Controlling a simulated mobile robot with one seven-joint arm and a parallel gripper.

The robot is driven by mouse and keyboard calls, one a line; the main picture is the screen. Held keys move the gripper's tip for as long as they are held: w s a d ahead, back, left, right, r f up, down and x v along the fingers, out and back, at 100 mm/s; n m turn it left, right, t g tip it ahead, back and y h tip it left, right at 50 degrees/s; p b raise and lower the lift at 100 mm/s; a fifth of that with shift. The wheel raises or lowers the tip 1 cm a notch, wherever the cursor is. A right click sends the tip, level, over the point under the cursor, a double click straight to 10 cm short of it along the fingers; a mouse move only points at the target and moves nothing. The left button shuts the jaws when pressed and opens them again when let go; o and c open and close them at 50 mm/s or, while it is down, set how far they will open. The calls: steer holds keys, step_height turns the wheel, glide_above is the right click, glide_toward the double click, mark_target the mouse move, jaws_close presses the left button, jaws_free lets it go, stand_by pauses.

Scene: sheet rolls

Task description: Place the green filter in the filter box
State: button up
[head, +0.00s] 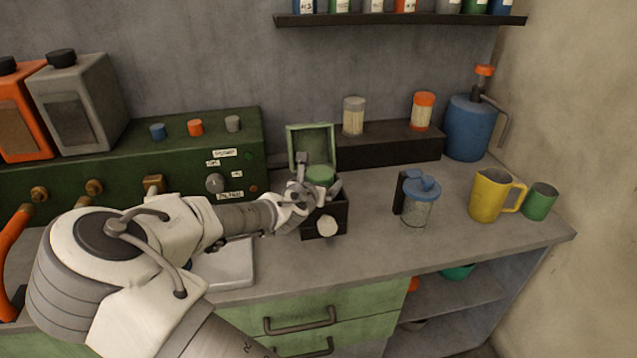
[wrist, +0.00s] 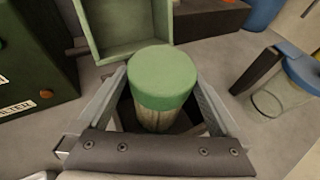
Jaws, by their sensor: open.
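The green filter (wrist: 162,77), a pale cylinder with a green cap, stands upright in the opening of the filter box, between my open fingers in the wrist view. Its green cap (head: 320,174) also shows in the head view, above the box rim. The filter box (head: 337,218) is dark with a round white mark on its front. Its green lid (head: 312,146) stands open at the back, and also shows in the wrist view (wrist: 122,28). My gripper (head: 322,190) is open over the box, fingers either side of the filter. The filter's bottom is hidden.
A lidded blue and clear jug (head: 417,205), a yellow jug (head: 489,197) and a green cup (head: 540,202) stand to the right. A dark ledge (head: 390,145) holds two other filters behind. A green control panel (head: 130,150) lies left. The counter's front right is clear.

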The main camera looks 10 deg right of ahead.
steer(key=shift+r, duration=0.2)
steer(key=p+v, duration=0.2)
steer(key=v, duration=1)
steer(key=shift+p, duration=0.3)
